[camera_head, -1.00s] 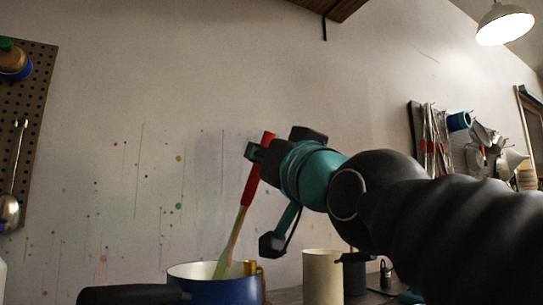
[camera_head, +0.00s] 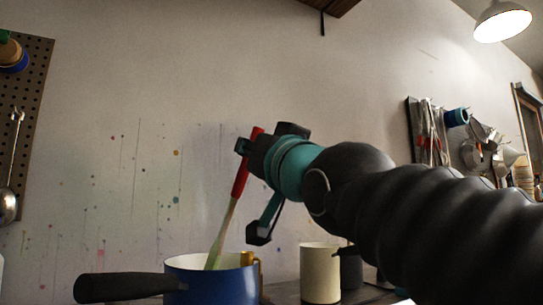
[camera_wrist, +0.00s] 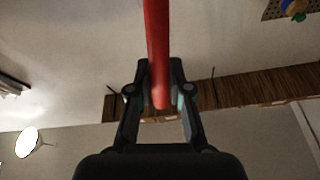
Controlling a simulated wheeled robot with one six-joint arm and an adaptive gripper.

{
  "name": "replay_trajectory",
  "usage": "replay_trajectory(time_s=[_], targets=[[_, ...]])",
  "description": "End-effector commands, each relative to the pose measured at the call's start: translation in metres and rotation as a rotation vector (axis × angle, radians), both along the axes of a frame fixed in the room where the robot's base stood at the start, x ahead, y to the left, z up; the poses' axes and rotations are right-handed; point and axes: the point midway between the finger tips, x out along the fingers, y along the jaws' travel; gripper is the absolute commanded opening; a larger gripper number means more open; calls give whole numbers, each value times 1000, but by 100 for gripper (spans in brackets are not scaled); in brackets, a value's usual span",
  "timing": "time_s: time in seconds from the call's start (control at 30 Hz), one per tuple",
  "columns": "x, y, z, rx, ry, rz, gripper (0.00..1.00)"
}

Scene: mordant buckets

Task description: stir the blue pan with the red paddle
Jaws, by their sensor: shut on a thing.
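The red paddle (camera_head: 241,178) has a red handle and a pale lower part, and it leans at a slant. My gripper (camera_head: 246,151) is shut on the red handle near its top end. In the wrist view the handle (camera_wrist: 157,45) runs between the two fingers of my gripper (camera_wrist: 159,88). The blue pan (camera_head: 225,287) has a white inside and a black handle that points left. The paddle's lower end reaches into the pan and is hidden behind its near rim. The pan's contents are hidden.
A cream cylinder (camera_head: 320,272) stands just right of the pan, with a dark container (camera_head: 350,270) beside it. A brass-coloured piece (camera_head: 251,260) shows at the pan's right rim. The paint-spattered wall (camera_head: 130,190) is behind. Tools hang on pegboards at both sides.

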Motion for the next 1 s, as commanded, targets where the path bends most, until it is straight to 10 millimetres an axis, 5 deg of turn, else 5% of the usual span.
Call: replay_trajectory(time_s=[1.0], targets=[[-33,11,-1,0,-2,3,0]])
